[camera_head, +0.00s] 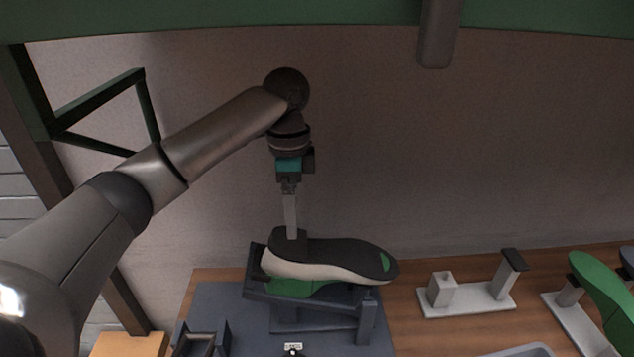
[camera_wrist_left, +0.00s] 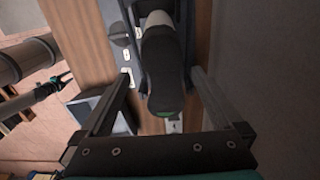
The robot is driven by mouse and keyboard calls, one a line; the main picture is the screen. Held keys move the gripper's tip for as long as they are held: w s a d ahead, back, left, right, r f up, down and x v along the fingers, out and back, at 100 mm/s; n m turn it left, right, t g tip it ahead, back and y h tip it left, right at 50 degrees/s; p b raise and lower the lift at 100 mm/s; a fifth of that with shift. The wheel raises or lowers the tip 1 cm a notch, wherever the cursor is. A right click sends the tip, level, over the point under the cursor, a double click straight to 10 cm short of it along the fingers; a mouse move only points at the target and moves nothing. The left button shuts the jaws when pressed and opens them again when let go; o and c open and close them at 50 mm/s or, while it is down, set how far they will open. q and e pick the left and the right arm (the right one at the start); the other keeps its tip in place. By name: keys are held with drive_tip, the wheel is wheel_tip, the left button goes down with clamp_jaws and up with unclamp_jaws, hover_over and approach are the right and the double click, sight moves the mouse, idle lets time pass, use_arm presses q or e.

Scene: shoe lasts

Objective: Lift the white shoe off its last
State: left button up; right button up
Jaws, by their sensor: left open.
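The white shoe (camera_head: 315,270) lies sole up, with a black sole, a white side band and a green patch near its right end. Green shows under it, and I cannot tell whether that is the last. It rests on a dark grey stand (camera_head: 366,318). My left gripper (camera_head: 291,232) points down over the shoe's left end, by a raised black block. In the left wrist view the open fingers (camera_wrist_left: 163,85) are wide apart, with the shoe (camera_wrist_left: 168,70) between them; contact is not clear. A small dark gripper, likely my right one (camera_wrist_left: 62,82), shows at the left.
An empty light grey stand (camera_head: 468,298) is on the wooden bench to the right. A green last or shoe (camera_head: 600,285) on another stand is at the far right. A grey tray edge (camera_head: 525,351) shows at the bottom. A wall stands behind, and a green frame (camera_head: 100,105) is at left.

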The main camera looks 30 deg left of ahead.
sight(303, 258)
use_arm(q)
drive_tip(key=shift+w, duration=0.3)
drive_tip(key=f, duration=0.4)
drive_tip(key=shift+s+f, duration=0.25)
drive_tip(key=shift+s, duration=0.1)
wheel_tip(303, 258, down, 11)
drive_tip(key=shift+w+r, duration=0.15)
drive_tip(key=shift+r, duration=0.05)
use_arm(e)
drive_tip(key=shift+s+a+f, duration=0.1)
drive_tip(key=shift+s+f, duration=0.2)
drive_tip(key=shift+s, duration=0.1)
use_arm(q)
drive_tip(key=c, duration=1.5)
drive_tip(key=o, duration=1.2)
drive_tip(key=c, duration=1.2)
drive_tip(key=shift+r, duration=0.1)
